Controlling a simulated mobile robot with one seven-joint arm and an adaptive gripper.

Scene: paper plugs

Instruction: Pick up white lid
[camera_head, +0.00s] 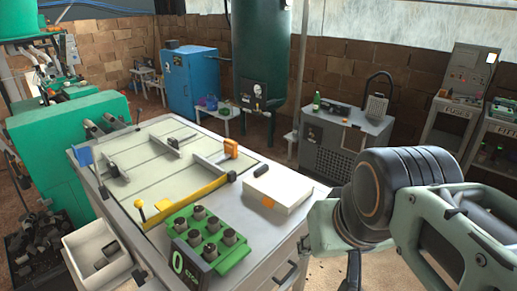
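A flat white box-like piece (285,186), the only thing here that looks like a white lid, lies on the right part of the workbench top. A small orange patch shows at its front left edge. My arm (410,200) fills the lower right with its pale green and black links, to the right of the white piece and apart from it in the picture. I cannot make out my gripper's fingers. Nothing is seen holding the white piece.
A green tray (236,256) with several grey cylinders stands at the workbench's (150,160) front edge, beside a black display reading 0. A yellow bar (200,194) and an orange block (231,148) lie behind. A white bin (97,252) is at lower left. A grey cabinet (330,140) stands behind.

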